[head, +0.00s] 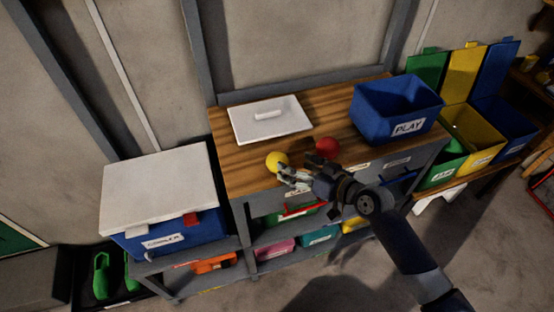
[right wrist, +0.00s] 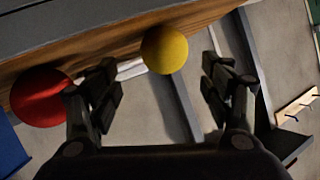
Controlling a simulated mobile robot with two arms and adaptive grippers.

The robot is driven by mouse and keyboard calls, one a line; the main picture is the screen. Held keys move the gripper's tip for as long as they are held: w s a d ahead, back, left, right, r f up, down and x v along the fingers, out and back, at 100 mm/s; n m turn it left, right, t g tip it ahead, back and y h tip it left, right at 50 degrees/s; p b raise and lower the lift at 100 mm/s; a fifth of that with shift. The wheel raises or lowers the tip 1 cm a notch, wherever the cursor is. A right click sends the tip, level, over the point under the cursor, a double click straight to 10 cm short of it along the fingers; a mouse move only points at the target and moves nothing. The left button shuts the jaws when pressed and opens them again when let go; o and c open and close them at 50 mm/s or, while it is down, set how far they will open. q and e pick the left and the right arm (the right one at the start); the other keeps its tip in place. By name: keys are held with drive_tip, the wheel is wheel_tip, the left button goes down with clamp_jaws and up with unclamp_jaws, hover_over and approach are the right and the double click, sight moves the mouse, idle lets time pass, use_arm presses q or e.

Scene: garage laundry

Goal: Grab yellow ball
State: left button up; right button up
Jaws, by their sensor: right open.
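The yellow ball (head: 277,161) rests on the wooden worktop near its front left edge in the head view. In the right wrist view the yellow ball (right wrist: 164,50) shows ahead, in the gap between the fingers. My right gripper (head: 290,178) is close in front of the ball and open; its fingers (right wrist: 163,88) stand apart with nothing between them. I cannot tell whether a finger touches the ball. My left gripper is not in view.
A red ball (head: 327,148) lies right of the yellow one, close by my right gripper; it also shows in the right wrist view (right wrist: 41,97). A white lid (head: 250,126) lies behind on the worktop (head: 330,111). A blue PLAY bin (head: 392,119) stands at the right.

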sight(283, 160)
drive_tip(key=shift+w+a, duration=0.25)
drive_tip(key=shift+a, duration=0.3)
drive_tip(key=p+x, duration=0.1)
drive_tip(key=x, duration=0.3)
drive_tip(key=shift+s+p, duration=0.1)
drive_tip(key=shift+p, duration=0.2)
drive_tip(key=shift+a+f, duration=0.2)
drive_tip(key=shift+a, duration=0.05)
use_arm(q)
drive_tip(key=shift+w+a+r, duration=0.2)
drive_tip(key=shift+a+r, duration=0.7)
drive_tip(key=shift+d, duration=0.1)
use_arm(e)
drive_tip(key=c, duration=0.3)
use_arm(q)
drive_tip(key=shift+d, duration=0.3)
use_arm(e)
drive_tip(key=c, duration=0.8)
